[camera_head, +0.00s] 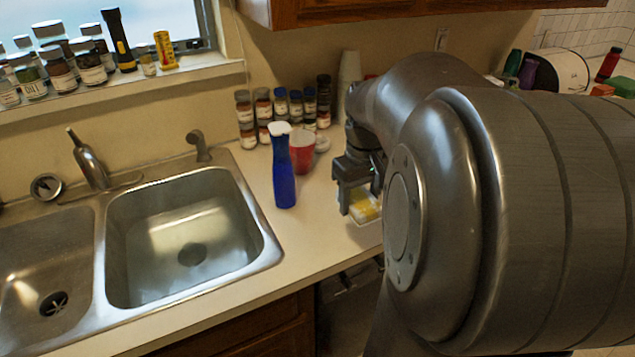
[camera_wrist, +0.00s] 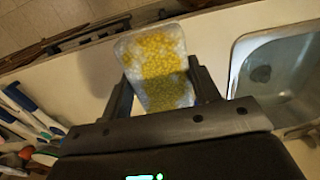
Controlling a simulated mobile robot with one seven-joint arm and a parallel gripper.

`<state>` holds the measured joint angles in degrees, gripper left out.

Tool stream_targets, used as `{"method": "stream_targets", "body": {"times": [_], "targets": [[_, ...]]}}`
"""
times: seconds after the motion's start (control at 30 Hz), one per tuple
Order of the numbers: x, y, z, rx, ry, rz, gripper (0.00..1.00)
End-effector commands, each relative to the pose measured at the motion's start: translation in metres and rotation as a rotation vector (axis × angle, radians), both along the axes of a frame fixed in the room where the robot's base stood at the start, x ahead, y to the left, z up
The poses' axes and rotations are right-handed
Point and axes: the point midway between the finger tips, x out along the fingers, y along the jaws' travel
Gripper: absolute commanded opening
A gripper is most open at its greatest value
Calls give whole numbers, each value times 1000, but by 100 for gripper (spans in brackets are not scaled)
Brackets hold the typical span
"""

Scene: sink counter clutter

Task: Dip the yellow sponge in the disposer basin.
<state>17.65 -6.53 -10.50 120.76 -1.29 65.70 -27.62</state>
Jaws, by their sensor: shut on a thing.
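My gripper (camera_head: 358,203) is shut on the yellow sponge (camera_head: 364,209), over the counter to the right of the sink. The sponge looks yellow and whitish, and in the wrist view (camera_wrist: 157,68) it stands between the two fingers. I cannot tell whether it touches the counter. The left basin (camera_head: 25,258) has a dark round drain with a star-shaped opening, like a disposer's. The right basin (camera_head: 190,225) has a plain grey drain and may hold water. One basin edge shows at the right of the wrist view (camera_wrist: 233,75).
Spice jars (camera_head: 265,108) line the wall behind. The faucet (camera_head: 88,165) rises behind the basins. My arm hides the right counter.

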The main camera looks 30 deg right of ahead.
Motion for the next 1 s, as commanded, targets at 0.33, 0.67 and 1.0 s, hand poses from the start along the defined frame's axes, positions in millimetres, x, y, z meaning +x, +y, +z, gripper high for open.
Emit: {"method": "stream_targets", "body": {"times": [0.33,0.67,1.0], "targets": [[106,56,98,-2,-4,127,37],[155,115,171,-1,-3,198,37],[236,149,123,1,6,156,37]]}}
